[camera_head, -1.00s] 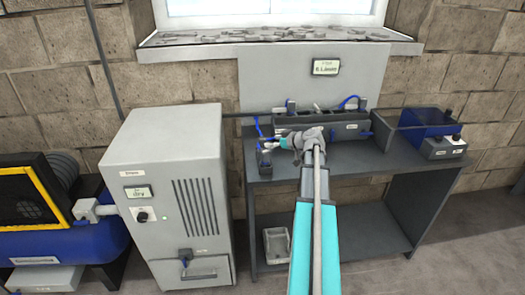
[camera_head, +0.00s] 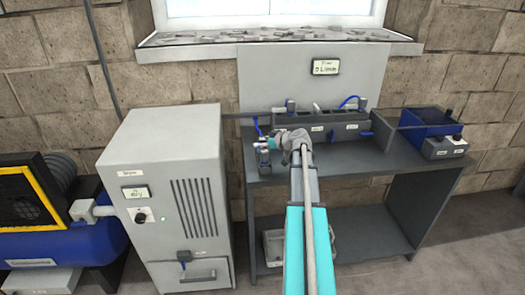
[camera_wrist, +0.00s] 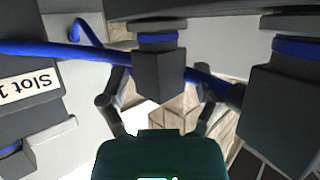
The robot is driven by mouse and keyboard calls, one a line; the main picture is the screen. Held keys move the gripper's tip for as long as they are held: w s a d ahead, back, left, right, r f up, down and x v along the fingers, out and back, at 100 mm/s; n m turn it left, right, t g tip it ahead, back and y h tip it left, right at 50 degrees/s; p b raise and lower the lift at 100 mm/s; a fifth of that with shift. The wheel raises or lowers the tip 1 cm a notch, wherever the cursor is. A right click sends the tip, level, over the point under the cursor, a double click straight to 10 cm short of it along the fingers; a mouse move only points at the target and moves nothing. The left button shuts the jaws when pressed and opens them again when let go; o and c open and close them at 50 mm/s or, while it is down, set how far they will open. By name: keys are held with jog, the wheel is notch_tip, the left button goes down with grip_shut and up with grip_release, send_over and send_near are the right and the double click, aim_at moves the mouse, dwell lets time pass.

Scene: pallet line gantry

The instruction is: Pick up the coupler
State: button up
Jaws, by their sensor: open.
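A dark grey block with a blue band (camera_wrist: 160,72), which looks like the coupler, sits between my fingers in the wrist view. My gripper (camera_wrist: 162,98) is open, with one finger on each side of the block. I cannot tell whether either finger touches it. In the head view my gripper (camera_head: 270,144) is low over the left end of the bench, by a small upright fitting with a blue hose (camera_head: 259,128). My gripper and wrist partly hide that spot.
The grey bench (camera_head: 345,160) carries a long slotted rack (camera_head: 350,130) with blue hoses behind my gripper. A blue bin (camera_head: 425,121) stands at the right. A tall grey cabinet (camera_head: 165,185) is to the left. A second dark block (camera_wrist: 280,115) is close on the right.

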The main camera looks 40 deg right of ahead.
jog(key=shift+c, duration=0.2)
grip_shut()
dwell(0.4)
